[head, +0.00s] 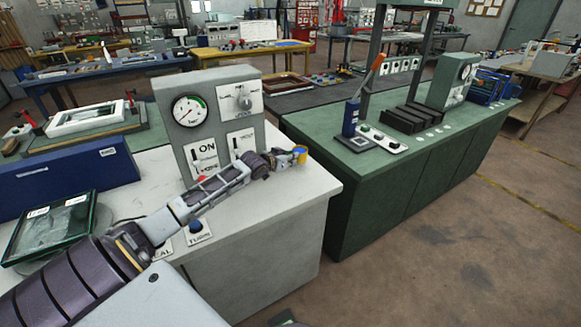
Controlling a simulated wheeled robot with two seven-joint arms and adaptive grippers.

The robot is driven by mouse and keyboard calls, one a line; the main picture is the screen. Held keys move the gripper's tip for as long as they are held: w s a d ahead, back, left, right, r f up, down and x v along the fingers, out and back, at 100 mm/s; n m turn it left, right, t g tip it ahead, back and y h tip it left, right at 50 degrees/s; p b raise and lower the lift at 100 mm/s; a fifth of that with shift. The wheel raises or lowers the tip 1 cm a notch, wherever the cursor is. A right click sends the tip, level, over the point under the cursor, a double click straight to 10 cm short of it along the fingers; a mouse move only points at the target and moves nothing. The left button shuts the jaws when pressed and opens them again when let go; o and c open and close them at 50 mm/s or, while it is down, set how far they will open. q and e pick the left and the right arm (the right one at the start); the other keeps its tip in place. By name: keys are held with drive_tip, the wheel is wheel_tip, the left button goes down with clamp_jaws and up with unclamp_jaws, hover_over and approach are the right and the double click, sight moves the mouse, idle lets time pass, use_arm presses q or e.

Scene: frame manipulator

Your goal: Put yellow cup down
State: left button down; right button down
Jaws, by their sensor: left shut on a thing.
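My right gripper is not in view.
A grey control box (215,125) with a gauge, dial and switches stands left of the cup. A blue button (196,226) is near the front. Across a narrow gap, a green cabinet (430,165) holds panels and a lever device. Open floor lies right.

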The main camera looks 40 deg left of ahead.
use_arm(q)
drive_tip(key=shift+f, duration=1.85)
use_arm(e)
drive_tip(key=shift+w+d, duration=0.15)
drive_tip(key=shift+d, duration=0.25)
use_arm(q)
drive_tip(key=shift+f, duration=0.1)
drive_tip(key=c, duration=1.4)
unclamp_jaws()
drive_tip(key=shift+s, duration=0.1)
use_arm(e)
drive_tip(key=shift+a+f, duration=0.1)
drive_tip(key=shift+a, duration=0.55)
use_arm(q)
drive_tip(key=shift+s, duration=0.15)
